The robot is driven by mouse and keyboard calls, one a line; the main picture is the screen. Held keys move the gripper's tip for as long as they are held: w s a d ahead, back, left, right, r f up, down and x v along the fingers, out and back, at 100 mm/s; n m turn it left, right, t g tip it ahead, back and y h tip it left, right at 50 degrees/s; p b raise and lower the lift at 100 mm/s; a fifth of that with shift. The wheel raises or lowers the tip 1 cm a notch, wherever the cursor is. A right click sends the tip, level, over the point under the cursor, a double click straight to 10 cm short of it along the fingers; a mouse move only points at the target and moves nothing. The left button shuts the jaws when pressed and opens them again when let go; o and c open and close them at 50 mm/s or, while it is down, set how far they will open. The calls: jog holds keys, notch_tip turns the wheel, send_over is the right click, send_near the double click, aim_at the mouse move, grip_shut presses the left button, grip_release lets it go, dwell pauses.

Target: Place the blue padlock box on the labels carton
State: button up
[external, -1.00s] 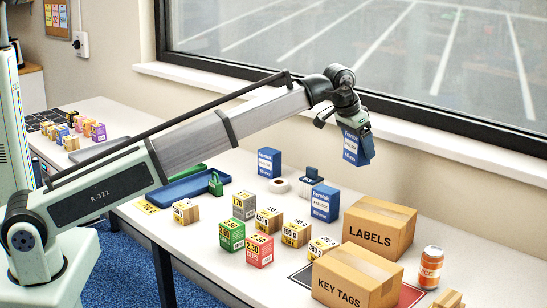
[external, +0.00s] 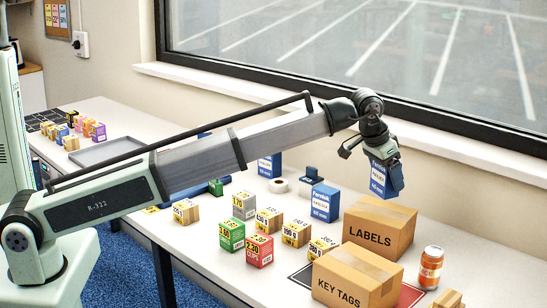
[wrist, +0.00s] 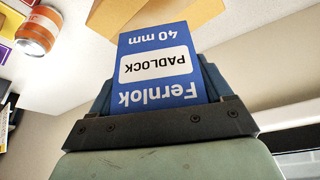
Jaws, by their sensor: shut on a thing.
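My gripper (external: 388,163) is shut on a blue padlock box (external: 379,180) with a white label. It holds the box in the air above the back part of the labels carton (external: 372,240), with a gap between them. In the wrist view the held box (wrist: 157,92) reads "Fernlok PADLOCK 40 mm" upside down, between the two fingers. The labels carton is a closed brown cardboard box at the right of the table. Part of a brown carton (wrist: 110,14) shows beyond the held box in the wrist view.
A key tags carton (external: 345,285) stands in front of the labels carton. An orange-labelled jar (external: 430,268) stands to its right. Two more blue padlock boxes (external: 325,202) and several small colored boxes (external: 259,250) stand to the left. The window wall is behind.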

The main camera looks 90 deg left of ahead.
aim_at(379, 167)
jog(key=shift+f, duration=2.45)
jog(key=shift+f, duration=0.1)
jog(key=o, duration=1.1)
jog(key=v, duration=1.2)
